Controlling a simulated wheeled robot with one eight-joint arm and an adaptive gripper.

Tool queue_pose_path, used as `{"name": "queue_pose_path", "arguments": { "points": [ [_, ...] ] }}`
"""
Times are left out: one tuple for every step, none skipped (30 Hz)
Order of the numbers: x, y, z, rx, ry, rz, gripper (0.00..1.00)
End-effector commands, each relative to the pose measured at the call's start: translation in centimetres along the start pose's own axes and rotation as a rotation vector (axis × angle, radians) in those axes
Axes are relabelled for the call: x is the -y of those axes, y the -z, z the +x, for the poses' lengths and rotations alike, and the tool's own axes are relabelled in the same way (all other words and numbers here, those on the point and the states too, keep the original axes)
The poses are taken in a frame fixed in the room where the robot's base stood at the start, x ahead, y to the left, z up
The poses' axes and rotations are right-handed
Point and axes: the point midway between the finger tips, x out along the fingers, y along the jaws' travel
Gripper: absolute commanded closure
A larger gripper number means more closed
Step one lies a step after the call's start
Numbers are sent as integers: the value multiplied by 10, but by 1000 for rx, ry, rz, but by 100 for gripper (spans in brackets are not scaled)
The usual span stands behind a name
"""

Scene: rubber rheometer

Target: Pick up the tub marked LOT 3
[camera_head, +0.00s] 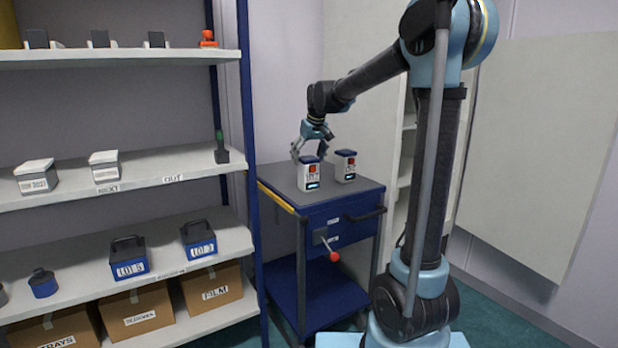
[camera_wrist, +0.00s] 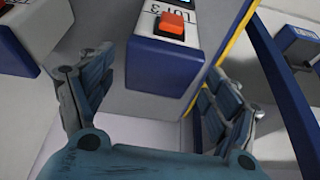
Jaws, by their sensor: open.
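My gripper (camera_head: 308,147) is open and empty, just above the front-left tub. In the wrist view, a tub marked LOT 3 (camera_wrist: 165,62) with a red latch appears ahead, between and beyond my spread fingers (camera_wrist: 160,85). No contact shows. The tub labels in the head view are too small to read. Part of a second tub (camera_wrist: 15,40) shows at the wrist view's left edge.
The blue cart (camera_head: 340,225) has a drawer with a red-tipped handle (camera_head: 332,250). A shelf unit (camera_head: 180,165) on the left holds white boxes and blue lot-marked containers (camera_head: 128,258), with cardboard boxes (camera_head: 137,312) below. Its blue upright (camera_head: 250,150) stands close to the cart.

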Motion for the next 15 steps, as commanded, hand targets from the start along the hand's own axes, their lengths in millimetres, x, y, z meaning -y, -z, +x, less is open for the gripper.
{"name": "queue_pose_path", "arguments": {
  "points": [
    [0, 0, 2, 0, 0, 0, 18],
    [0, 0, 3, 0, 0, 0, 18],
    [0, 0, 6, 0, 0, 0, 18],
    [0, 0, 8, 0, 0, 0, 18],
    [-1, 0, 11, 0, 0, 0, 18],
    [-1, -1, 16, 0, 0, 0, 18],
    [-2, -1, 21, 0, 0, 0, 18],
    [-2, -2, 25, 0, 0, 0, 18],
    [-2, -2, 31, 0, 0, 0, 18],
    [-3, -3, 35, 0, 0, 0, 18],
    [-3, -2, 39, 0, 0, 0, 18],
    [-2, -2, 43, 0, 0, 0, 18],
    [-2, -2, 46, 0, 0, 0, 18],
    [-2, -2, 48, 0, 0, 0, 18],
    [-2, -3, 51, 0, 0, 0, 18]
  ]
}}
